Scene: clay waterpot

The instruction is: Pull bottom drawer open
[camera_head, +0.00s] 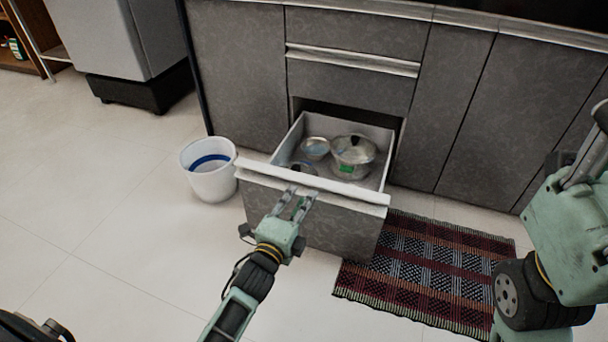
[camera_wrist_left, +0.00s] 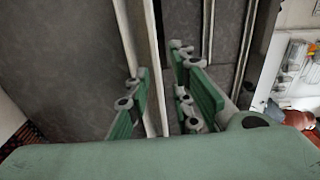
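The bottom drawer (camera_head: 315,222) of the grey cabinet is pulled well out, with its inside visible from above. A pale handle strip (camera_head: 345,196) runs along its top front edge. My left gripper (camera_head: 298,192) is at this strip, left of its middle. In the left wrist view, the fingers of my left gripper (camera_wrist_left: 168,88) stand apart on either side of the pale strip (camera_wrist_left: 155,75), with a visible gap on the right finger's side. My right gripper (camera_head: 585,160) is partly visible at the right edge, away from the drawer; its fingertips are cut off or unclear.
A lidded pot (camera_head: 353,155) and a bowl (camera_head: 315,148) are inside the drawer. A white bucket (camera_head: 210,180) stands on the floor left of the drawer. A patterned rug (camera_head: 425,265) lies at the right. Pale floor (camera_head: 100,210) is clear at the left.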

